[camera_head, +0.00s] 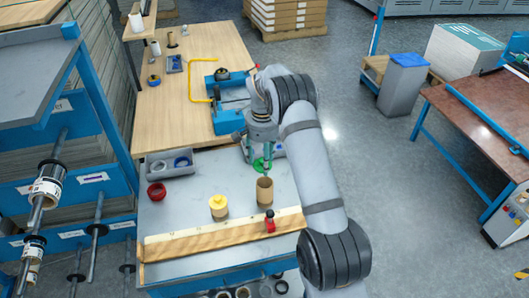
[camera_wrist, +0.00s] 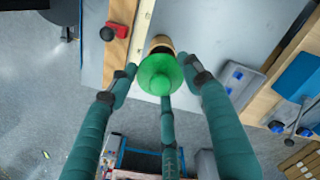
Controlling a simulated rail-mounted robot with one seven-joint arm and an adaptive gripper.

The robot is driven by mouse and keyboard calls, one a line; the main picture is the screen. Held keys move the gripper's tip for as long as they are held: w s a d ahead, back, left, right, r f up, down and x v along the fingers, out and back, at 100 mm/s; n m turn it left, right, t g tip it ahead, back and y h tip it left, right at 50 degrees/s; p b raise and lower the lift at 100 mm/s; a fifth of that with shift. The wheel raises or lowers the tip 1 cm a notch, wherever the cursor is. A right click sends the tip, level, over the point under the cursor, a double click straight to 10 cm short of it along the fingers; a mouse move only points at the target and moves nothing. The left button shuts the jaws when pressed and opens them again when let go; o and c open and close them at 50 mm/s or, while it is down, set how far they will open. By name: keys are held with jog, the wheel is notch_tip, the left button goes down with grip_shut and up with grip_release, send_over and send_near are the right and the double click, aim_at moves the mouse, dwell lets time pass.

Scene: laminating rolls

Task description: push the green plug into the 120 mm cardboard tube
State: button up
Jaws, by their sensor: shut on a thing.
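The green plug (camera_head: 261,164) is held between the fingers of my gripper (camera_head: 256,158), which is shut on it. The brown cardboard tube (camera_head: 264,192) stands upright and open-topped on the grey bench, just in front of the gripper in the head view. In the wrist view the tube (camera_wrist: 162,41) shows beyond the plug, mostly hidden by it. The plug appears apart from the tube in the head view; the exact gap cannot be told.
A tube with a yellow plug (camera_head: 218,206) stands left of the cardboard tube. A wooden measuring rail (camera_head: 200,241) with a red stop (camera_head: 269,222) runs along the front. A red ring (camera_head: 157,191) and a grey bin (camera_head: 158,168) with a blue ring lie at left. Bare bench lies between.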

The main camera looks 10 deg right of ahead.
jog(key=shift+w+d+f, duration=0.4)
jog(key=shift+d+f, duration=0.05)
jog(key=shift+f, duration=0.2)
jog(key=shift+f, duration=0.15)
notch_tip(320, 180, down, 8)
jog(key=b, duration=0.6)
dwell(0.6)
jog(key=shift+s+f, duration=0.2)
jog(key=shift+s, duration=0.05)
dwell(0.5)
jog(key=o, duration=1)
jog(key=shift+w+f, duration=0.1)
jog(key=shift+o, duration=0.4)
jog(key=shift+w+r, duration=0.1)
jog(key=shift+r, duration=0.1)
